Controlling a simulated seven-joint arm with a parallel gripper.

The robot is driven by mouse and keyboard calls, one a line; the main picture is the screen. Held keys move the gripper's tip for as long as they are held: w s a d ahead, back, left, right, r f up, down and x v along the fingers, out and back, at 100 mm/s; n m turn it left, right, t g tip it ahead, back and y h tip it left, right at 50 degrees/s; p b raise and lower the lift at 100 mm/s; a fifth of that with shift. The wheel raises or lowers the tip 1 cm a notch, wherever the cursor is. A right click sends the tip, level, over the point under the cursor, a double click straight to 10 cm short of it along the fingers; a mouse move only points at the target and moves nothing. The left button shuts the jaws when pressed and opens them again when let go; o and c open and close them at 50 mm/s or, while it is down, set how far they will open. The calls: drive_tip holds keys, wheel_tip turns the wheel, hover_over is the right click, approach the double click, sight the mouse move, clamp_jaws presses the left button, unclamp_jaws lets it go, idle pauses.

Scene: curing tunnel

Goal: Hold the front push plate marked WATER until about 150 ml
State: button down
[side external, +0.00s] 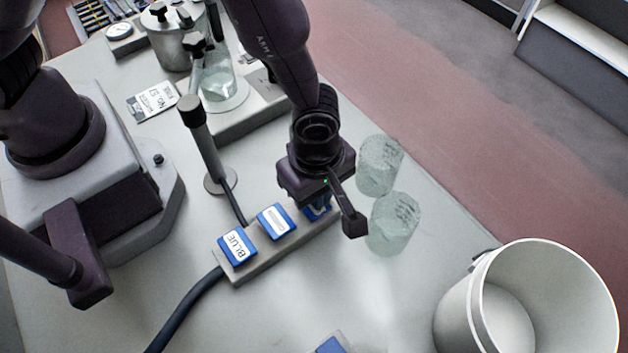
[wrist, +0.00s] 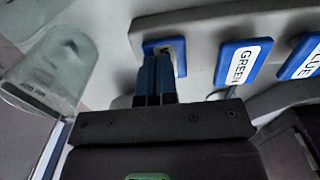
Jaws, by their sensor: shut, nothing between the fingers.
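My gripper (side external: 316,190) is over the far end of a grey strip with three blue plates. In the wrist view its fingers (wrist: 156,72) are closed together and empty, and their tips overlap the end blue plate (wrist: 176,52). Whether they press on it cannot be told. That plate (side external: 318,211) is mostly hidden under my gripper in the side view, and its label cannot be read. I cannot read WATER on any plate. The middle plate (side external: 275,222) reads GREEN in the wrist view (wrist: 240,64). The near plate (side external: 237,247) reads BLUE.
Two clear tumblers (side external: 380,165) (side external: 393,222) stand right of my gripper. A clear vessel (side external: 219,82) stands at the back by a metal pot (side external: 172,42). A white bucket (side external: 470,310) is at lower right. A dark knobbed post (side external: 205,140) stands left. Another blue piece (side external: 330,345) shows at the bottom edge.

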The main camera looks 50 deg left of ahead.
drive_tip(key=shift+s+a+f, duration=0.25)
drive_tip(key=shift+s+f, duration=0.05)
drive_tip(key=shift+s, duration=0.05)
wheel_tip(320, 180, up, 15)
drive_tip(key=shift+w+d+f, duration=0.15)
drive_tip(key=shift+w+d, duration=0.1)
drive_tip(key=shift+w, duration=0.1)
idle(1.9)
drive_tip(key=shift+s+r, duration=0.2)
drive_tip(key=shift+r, duration=0.7)
drive_tip(key=shift+f, duration=0.1)
wheel_tip(320, 180, down, 14)
drive_tip(key=shift+r, duration=0.1)
